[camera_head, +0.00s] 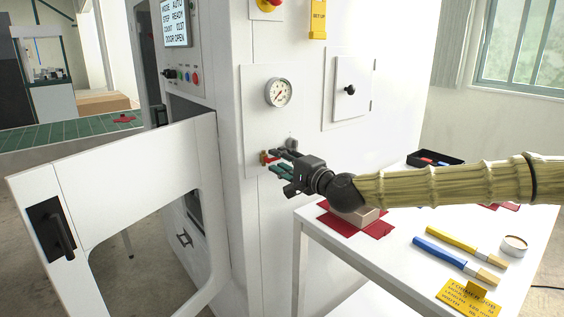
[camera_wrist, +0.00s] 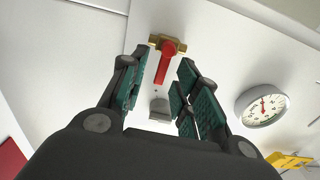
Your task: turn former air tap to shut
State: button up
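The air tap has a brass body (camera_wrist: 154,41) and a red lever (camera_wrist: 170,60) in the wrist view. The lever points from the brass body toward my palm, between my fingers. In the head view the tap (camera_head: 264,157) shows on the white former panel below the gauge, partly hidden by my fingers. My gripper (camera_head: 273,161) is at the tap, its green-padded fingers apart. In the wrist view my gripper (camera_wrist: 164,66) has one finger on each side of the lever, with gaps visible; whether either pad touches it I cannot tell.
A round pressure gauge (camera_head: 278,93) is above the tap; a small grey fitting (camera_wrist: 160,109) is beside it. The former's door (camera_head: 130,172) stands open at left. Below my arm, a white table (camera_head: 390,250) holds brushes, a tin, a box on red card and a yellow sign.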

jog(key=v, duration=1.2)
jog(key=shift+d, duration=0.1)
